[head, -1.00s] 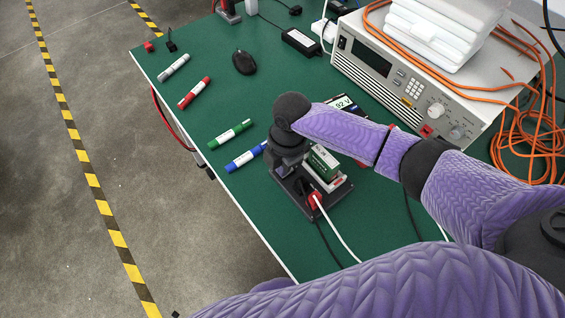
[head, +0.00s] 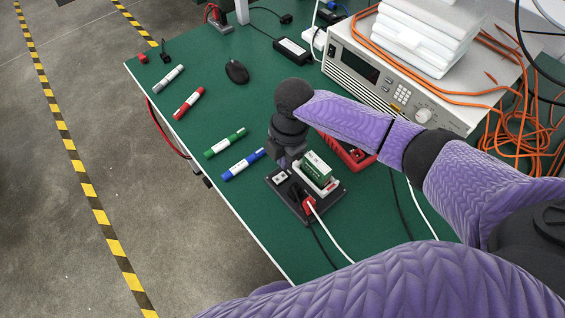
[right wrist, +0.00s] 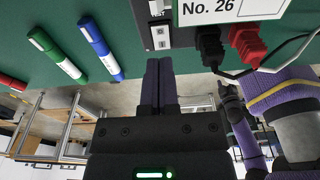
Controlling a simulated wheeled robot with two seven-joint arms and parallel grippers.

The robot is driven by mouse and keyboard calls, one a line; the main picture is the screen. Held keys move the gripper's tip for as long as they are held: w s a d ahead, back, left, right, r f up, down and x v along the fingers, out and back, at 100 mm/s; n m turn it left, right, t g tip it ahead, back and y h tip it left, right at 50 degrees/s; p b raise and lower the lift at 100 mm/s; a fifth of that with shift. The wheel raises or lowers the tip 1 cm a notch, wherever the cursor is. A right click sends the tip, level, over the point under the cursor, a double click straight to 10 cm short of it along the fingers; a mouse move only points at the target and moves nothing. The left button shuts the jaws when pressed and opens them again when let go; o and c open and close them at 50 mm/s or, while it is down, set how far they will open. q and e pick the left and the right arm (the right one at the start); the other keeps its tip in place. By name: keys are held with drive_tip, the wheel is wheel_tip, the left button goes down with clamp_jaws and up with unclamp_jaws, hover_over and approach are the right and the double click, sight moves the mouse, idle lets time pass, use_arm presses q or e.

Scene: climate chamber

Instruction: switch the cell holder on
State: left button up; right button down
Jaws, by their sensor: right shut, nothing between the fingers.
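The cell holder (head: 318,207) is a black base on the green bench with a green-and-white cell (head: 316,168) in it, labelled "No. 26" in the right wrist view (right wrist: 236,8). Red and black plugs with leads sit on its near side. A small pale switch panel (head: 280,177) is at its left; in the right wrist view a white-framed rocker switch (right wrist: 160,37) shows on the black base. My right gripper (right wrist: 159,64) is shut and empty, its fingertips just short of the switch in that view. Contact cannot be seen. My left gripper is not in view.
Blue (head: 243,163), green (head: 225,142), red (head: 189,103) and grey (head: 168,78) markers lie left of the holder. A red meter (head: 350,153) is partly hidden behind my right arm. A bench power supply (head: 390,85) with orange cables stands at the back right.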

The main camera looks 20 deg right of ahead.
sight(276, 180)
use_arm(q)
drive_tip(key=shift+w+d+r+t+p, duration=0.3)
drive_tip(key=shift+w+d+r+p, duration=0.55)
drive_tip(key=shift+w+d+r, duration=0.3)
use_arm(e)
drive_tip(key=r, duration=0.5)
drive_tip(key=shift+w+d+r, duration=0.1)
drive_tip(key=shift+d+r, duration=0.25)
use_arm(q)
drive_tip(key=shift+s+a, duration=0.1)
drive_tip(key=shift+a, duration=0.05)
use_arm(e)
drive_tip(key=f+b, duration=0.2)
drive_tip(key=f, duration=0.1)
drive_tip(key=a+f+y+b, duration=0.1)
drive_tip(key=f+b, duration=0.1)
drive_tip(key=f+g+y+b, duration=0.1)
drive_tip(key=f+b, duration=0.1)
drive_tip(key=f, duration=0.1)
drive_tip(key=shift+s+a+f, duration=0.3)
drive_tip(key=shift+s+a, duration=0.1)
drive_tip(key=shift+a+f+b, duration=0.1)
drive_tip(key=shift+f+b, duration=0.3)
drive_tip(key=shift+f, duration=0.15)
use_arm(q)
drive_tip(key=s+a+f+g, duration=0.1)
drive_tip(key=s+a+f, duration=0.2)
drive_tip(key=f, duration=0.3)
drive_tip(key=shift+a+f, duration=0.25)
